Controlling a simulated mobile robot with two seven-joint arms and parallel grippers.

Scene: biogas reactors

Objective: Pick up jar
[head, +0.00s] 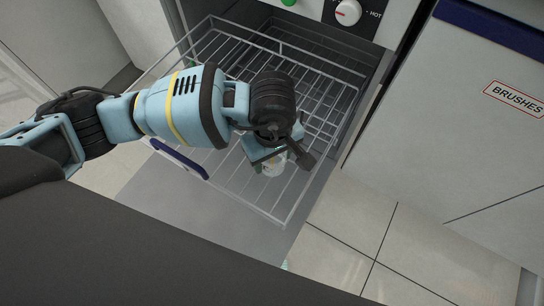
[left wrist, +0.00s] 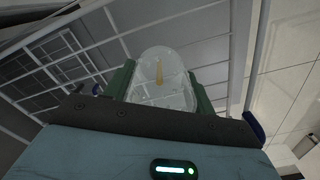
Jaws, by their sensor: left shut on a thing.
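The jar (head: 274,166) is a clear, rounded vessel, seen below my left wrist in the head view and partly hidden by it. In the left wrist view the jar (left wrist: 161,75) sits between the two green fingers, with a small yellowish-brown streak showing on or in it. My left gripper (head: 270,158) is shut on the jar, over the front part of the wire rack. Its fingers also show in the left wrist view (left wrist: 161,88). I cannot tell whether the jar touches the rack. My right gripper is in neither view.
The wire rack (head: 222,45) extends from an open machine with a red-and-white knob (head: 348,12) marked HOT. A blue handle (head: 179,158) lies left of the gripper. A cabinet labelled BRUSHES (head: 514,97) stands at right. Tiled floor (head: 350,225) is clear below it.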

